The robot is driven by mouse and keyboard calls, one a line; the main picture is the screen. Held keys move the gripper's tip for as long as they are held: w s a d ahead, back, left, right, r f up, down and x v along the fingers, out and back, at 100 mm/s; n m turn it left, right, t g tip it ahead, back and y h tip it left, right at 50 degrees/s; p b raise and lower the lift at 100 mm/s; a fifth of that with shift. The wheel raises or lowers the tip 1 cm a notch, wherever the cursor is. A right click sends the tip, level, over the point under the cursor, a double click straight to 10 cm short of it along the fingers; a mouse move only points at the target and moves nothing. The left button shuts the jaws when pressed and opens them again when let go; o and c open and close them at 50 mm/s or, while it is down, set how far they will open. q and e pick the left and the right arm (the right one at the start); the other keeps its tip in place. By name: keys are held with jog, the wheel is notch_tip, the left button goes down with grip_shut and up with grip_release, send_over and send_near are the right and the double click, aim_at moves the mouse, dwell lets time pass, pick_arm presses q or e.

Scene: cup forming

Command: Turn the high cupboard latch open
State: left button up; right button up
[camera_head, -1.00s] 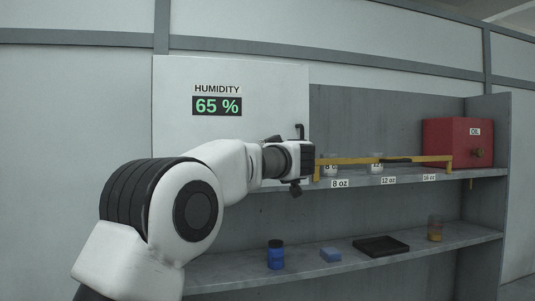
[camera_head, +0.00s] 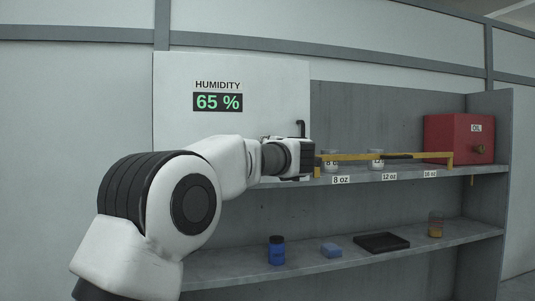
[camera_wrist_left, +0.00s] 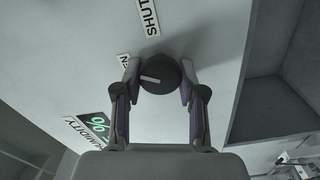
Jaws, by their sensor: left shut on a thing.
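The latch is a round dark knob (camera_wrist_left: 158,80) with a white pointer line, on the pale cupboard door (camera_head: 260,95). In the left wrist view the line points left, roughly toward a label partly hidden by a finger, with "EN" readable (camera_wrist_left: 123,60). A "SHUT" label (camera_wrist_left: 148,17) is above the knob. My left gripper (camera_wrist_left: 160,68) is shut on the knob, one finger on each side. In the head view my left gripper (camera_head: 303,158) is at the door's lower right and hides the knob. My right gripper is not in view.
A dark upright handle (camera_head: 300,128) shows just above my gripper. To the right, a yellow bar (camera_head: 350,157) runs before cups on the upper shelf, near a red oil box (camera_head: 450,140). The lower shelf holds a blue bottle (camera_head: 276,253) and a black tray (camera_head: 381,243).

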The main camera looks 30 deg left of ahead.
pick_arm(q)
jog(key=n+b, duration=0.1)
jog(key=n, duration=0.5)
jog(key=shift+f+b, duration=0.15)
jog(key=shift+b, duration=0.2)
dwell(0.3)
jog(key=o, duration=1.1)
jog(key=shift+o, duration=0.2)
jog(key=v, duration=1.1)
jog(key=shift+s+d, duration=0.2)
jog(key=shift+d, duration=0.05)
jog(key=shift+s+d, duration=0.1)
